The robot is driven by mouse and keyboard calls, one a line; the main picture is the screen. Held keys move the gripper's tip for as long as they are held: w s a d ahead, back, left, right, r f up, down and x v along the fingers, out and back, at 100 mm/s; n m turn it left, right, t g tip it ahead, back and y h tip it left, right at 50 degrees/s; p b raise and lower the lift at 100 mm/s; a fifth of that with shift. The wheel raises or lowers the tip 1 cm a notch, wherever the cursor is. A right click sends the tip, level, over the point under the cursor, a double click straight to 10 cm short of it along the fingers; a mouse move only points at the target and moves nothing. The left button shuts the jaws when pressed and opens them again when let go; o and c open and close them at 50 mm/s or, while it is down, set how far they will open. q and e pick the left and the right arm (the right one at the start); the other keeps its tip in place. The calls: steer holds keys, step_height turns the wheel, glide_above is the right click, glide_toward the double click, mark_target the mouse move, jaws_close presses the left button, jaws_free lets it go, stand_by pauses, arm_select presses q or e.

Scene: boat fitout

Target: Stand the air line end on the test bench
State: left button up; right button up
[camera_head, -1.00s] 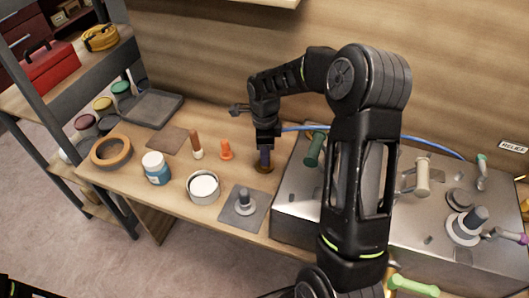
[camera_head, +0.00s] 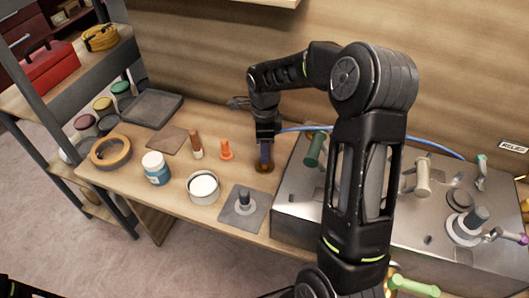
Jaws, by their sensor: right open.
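The air line (camera_head: 430,144) is a blue hose running along the back of the metal test bench (camera_head: 300,212) to my right gripper. Its end (camera_head: 265,155) is a dark bluish upright piece standing on a round brown base (camera_head: 264,167) on the wooden table, left of the metal block. My right gripper (camera_head: 266,142) is directly above this end, pointing down, and is open. The fingers are small here and partly merge with the dark end piece. My left gripper is not in view.
Green handles (camera_head: 315,148) and fittings (camera_head: 464,226) stand up from the metal block.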

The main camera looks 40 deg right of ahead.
step_height(320, 180, up, 10)
steer(key=shift+f, duration=0.1)
stand_by(1.8)
